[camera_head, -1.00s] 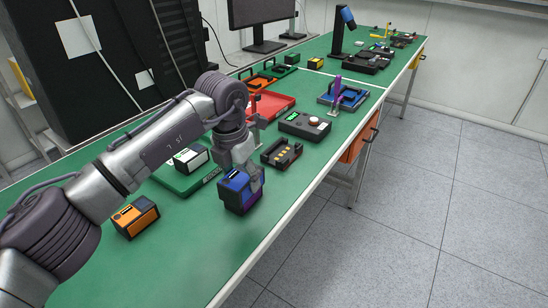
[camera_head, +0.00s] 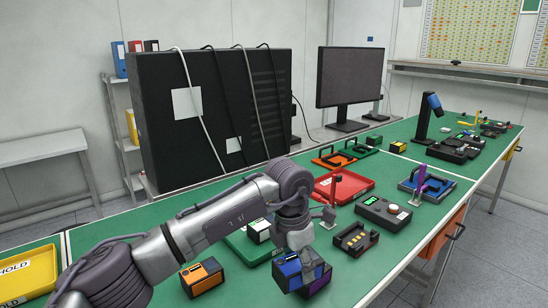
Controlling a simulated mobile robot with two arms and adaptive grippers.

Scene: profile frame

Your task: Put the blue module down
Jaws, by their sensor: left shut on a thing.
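The blue module (camera_head: 289,271) is a dark box with blue top and a purple side, near the front edge of the green table (camera_head: 345,286). My left gripper (camera_head: 303,262) comes down on it from above and is shut on it. Whether the module touches the table or hangs just above it, I cannot tell. My right gripper is not in view.
An orange module (camera_head: 202,276) stands to the left. Behind are a green tray (camera_head: 238,240) with a white-topped module (camera_head: 259,231) and a red tray (camera_head: 352,181). A black cradle (camera_head: 356,238) and a grey control box (camera_head: 383,213) stand to the right.

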